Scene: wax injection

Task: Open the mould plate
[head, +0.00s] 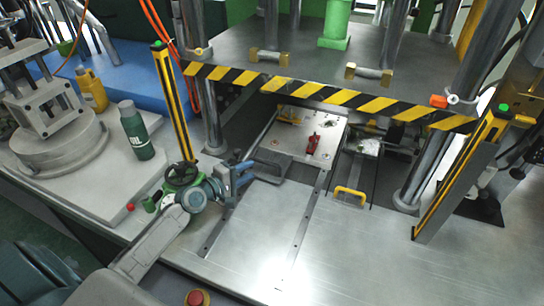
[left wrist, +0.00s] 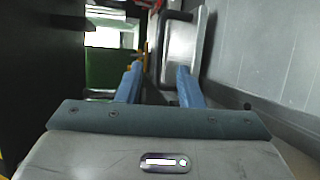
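The silver mould plate (head: 328,132) lies under the press, with a small red part (head: 313,145) on top. A dark grey handle-like piece (head: 292,168) is at its front left edge. My left gripper (head: 248,172) is just left of this piece, low over the metal table. In the left wrist view, its two blue fingers (left wrist: 158,85) stand apart. A grey metal piece (left wrist: 181,50) lies ahead, near the right finger; I cannot tell whether they touch. Nothing is visibly clamped. My right gripper is not in view.
The striped press edge (head: 320,94) hangs above. Yellow-black posts (head: 174,105) flank the work area. A green bottle (head: 136,130) and a yellow bottle (head: 92,90) stand left. The front metal table (head: 370,255) is clear.

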